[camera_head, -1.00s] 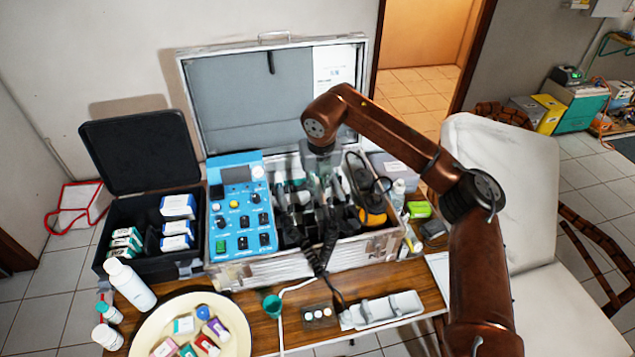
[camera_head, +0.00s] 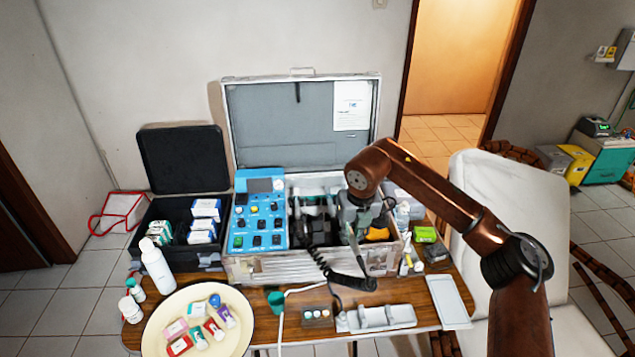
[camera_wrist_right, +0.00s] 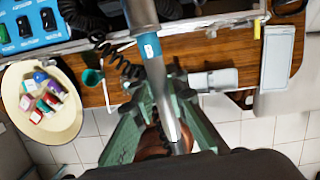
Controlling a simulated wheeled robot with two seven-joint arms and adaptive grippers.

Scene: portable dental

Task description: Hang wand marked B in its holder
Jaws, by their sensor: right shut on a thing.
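My right gripper (camera_head: 362,222) is over the right part of the open silver case (camera_head: 300,270). In the right wrist view its green fingers (camera_wrist_right: 155,100) are shut on a grey metal wand (camera_wrist_right: 150,48) with a blue band. I cannot read a letter on the band. A dark coiled cord (camera_head: 335,275) hangs over the case's front wall. The dark holder slots (camera_head: 312,222) are inside the case, right of the blue control panel (camera_head: 258,215); my gripper and arm partly hide them. My left gripper is not in view.
A black open box (camera_head: 180,262) stands left of the case. In front are a cream plate (camera_head: 160,337) with small boxes, a green cup (camera_head: 275,300) and a grey tray (camera_head: 385,318). The case's raised lid (camera_head: 285,125) stands behind. A white chair (camera_head: 510,195) is at the right.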

